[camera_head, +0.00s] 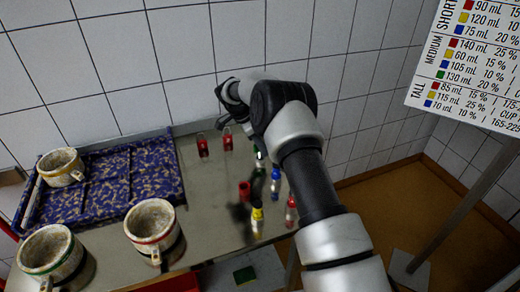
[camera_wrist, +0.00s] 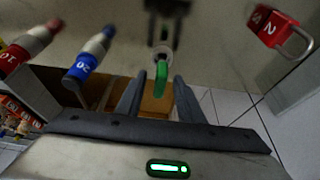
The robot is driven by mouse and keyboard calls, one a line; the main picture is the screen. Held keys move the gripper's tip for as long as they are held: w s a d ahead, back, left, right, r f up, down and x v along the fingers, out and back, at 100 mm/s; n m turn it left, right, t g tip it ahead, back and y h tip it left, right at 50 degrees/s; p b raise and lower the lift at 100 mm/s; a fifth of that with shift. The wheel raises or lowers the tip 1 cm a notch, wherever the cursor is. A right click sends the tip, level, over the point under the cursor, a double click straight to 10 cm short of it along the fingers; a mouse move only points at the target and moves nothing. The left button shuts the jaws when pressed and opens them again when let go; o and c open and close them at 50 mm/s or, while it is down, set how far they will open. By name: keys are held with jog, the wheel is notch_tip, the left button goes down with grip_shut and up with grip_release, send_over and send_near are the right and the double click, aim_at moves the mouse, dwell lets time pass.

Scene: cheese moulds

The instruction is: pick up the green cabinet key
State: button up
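A slim green piece (camera_wrist: 161,78), which looks like the green key, shows in the wrist view between my two fingers, below a pale round end. My gripper (camera_wrist: 157,88) is open, with a gap on both sides of the green piece; I cannot tell how far it lies beyond the fingertips. In the head view my gripper (camera_head: 226,120) hangs over the back of the metal table, near the tiled wall. A small green and white item (camera_head: 259,156) stands beside my arm there, partly hidden by it; I cannot tell if it is the same piece.
Red padlocks (camera_head: 203,147) stand at the table's back; one shows in the wrist view (camera_wrist: 274,27). Moulds (camera_head: 155,222) and a patterned tray (camera_head: 115,181) are left.

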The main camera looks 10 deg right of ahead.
grip_shut()
